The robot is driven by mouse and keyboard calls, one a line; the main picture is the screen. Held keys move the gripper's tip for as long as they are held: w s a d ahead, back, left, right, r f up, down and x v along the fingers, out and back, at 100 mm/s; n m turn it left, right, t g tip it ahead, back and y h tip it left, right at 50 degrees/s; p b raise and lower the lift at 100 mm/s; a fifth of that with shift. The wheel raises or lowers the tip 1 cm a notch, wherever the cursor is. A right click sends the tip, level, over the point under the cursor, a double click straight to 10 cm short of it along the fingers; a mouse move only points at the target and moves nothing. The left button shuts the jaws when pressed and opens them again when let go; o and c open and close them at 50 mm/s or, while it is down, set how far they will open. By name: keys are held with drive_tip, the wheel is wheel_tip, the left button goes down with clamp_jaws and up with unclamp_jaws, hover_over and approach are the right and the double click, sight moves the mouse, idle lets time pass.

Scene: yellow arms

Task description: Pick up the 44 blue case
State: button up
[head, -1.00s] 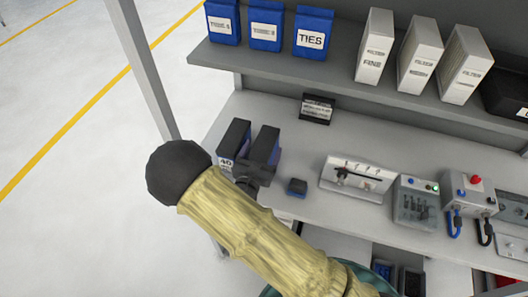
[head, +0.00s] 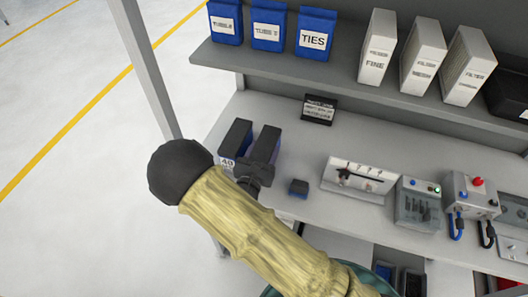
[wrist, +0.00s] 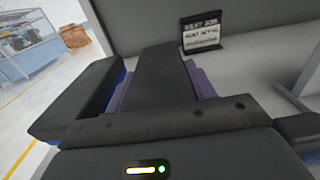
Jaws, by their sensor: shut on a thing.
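A dark-topped blue case (head: 267,140) stands at the left end of the bench, on the right of a pair. Its label is hidden in both views, so I cannot read 44 on it. My gripper (head: 259,168) is shut on this case, whose bluish sides (wrist: 203,80) show past the black gripper parts in the wrist view. The second case (head: 234,142) stands close on its left, with a white label that reads 40. Its dark top also shows at the left of the wrist view (wrist: 75,100). My arm hides part of both fronts.
A small dark box (head: 298,188) lies right of the cases. A white panel (head: 358,178) and control boxes (head: 418,204) stand further right. A black sign (head: 319,109) stands behind. The shelf (head: 340,78) above carries blue packs and white filter boxes. A grey post (head: 148,75) rises at the left.

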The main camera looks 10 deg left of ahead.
wheel_tip(320, 180, up, 10)
drive_tip(key=shift+w+f+b, duration=0.1)
drive_tip(key=shift+b, duration=0.55)
drive_tip(key=shift+d, duration=0.1)
